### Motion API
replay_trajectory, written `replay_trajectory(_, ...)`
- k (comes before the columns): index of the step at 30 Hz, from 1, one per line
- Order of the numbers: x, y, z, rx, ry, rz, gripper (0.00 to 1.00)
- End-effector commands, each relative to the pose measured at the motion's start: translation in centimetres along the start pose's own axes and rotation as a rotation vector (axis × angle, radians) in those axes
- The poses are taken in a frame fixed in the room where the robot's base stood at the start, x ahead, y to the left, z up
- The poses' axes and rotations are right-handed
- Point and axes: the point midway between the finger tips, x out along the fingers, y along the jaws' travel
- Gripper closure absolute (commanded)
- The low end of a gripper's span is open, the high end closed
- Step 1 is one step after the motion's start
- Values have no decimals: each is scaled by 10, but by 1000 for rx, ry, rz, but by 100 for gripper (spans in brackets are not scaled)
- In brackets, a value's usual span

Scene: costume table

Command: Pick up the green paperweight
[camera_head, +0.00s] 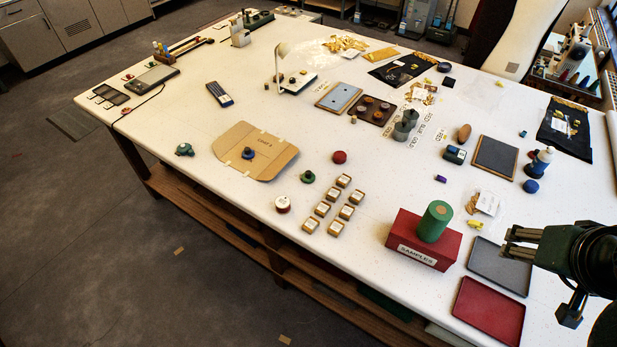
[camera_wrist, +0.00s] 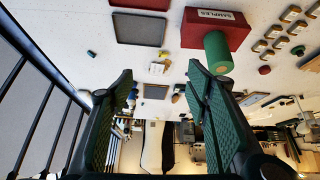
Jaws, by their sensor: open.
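A small dark green knobbed piece, which looks like the green paperweight (camera_head: 307,177), stands on the white table (camera_head: 225,115) left of the small labelled boxes in the head view. My gripper (camera_head: 511,243) is at the right side of the head view, above the table near the grey tray, far from the green piece. In the wrist view my gripper (camera_wrist: 161,76) has its two green-padded fingers wide apart with nothing between them.
A red SAMPLES box (camera_head: 420,241) with a green cylinder (camera_head: 435,221) on it stands between my gripper and the green piece. A grey tray (camera_head: 499,267) and red tray (camera_head: 488,311) lie at right.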

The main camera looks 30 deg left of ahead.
Motion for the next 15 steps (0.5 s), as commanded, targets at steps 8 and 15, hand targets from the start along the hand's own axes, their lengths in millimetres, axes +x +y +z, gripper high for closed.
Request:
replay_trajectory(8, 12, -31, -40, -120, -47, -41, 52)
replay_trajectory(15, 25, -62, -70, -224, -88, -75, 52)
